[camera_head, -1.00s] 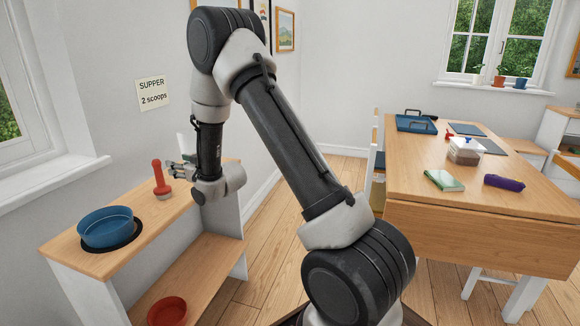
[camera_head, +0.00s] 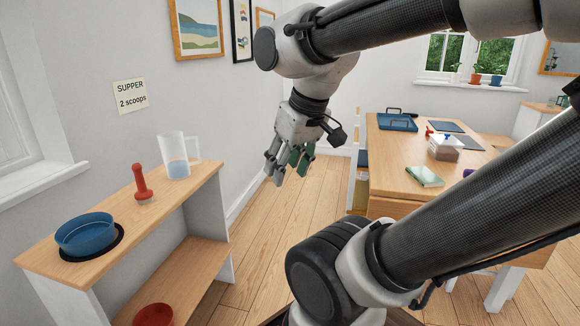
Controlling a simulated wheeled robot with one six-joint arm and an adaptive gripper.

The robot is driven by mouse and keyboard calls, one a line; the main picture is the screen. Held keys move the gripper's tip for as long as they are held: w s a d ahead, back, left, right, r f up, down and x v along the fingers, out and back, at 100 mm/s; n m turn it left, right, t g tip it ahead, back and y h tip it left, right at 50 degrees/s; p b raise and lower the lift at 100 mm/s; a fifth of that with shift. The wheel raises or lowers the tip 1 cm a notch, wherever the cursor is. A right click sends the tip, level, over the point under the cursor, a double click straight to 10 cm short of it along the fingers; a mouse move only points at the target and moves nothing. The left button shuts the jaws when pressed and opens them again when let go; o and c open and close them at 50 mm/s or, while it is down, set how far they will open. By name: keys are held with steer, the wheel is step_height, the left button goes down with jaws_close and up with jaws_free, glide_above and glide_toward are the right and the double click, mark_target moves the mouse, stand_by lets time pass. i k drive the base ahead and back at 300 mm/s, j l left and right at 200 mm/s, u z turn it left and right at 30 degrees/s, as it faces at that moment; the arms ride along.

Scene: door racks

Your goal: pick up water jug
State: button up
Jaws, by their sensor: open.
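The water jug (camera_head: 178,157) is a clear, pale pitcher with some bluish water low inside and a handle on its right side. It stands upright on the far end of the wooden shelf top (camera_head: 128,218) at the left. My gripper (camera_head: 288,168) is open and empty, its fingers pointing down. It hangs in the air to the right of the jug, apart from it, with floor behind it in the picture.
A red-handled tool (camera_head: 142,184) stands beside the jug. A blue bowl (camera_head: 85,236) sits on a dark round mat. A red bowl (camera_head: 153,315) is on the lower shelf. A table (camera_head: 393,155) at the right holds several items. Floor (camera_head: 262,255) between is clear.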

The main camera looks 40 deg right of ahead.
mark_target(173, 147)
steer(key=i+z, duration=0.4)
steer(key=i+j+z, duration=0.5)
steer(key=i+z, duration=0.25)
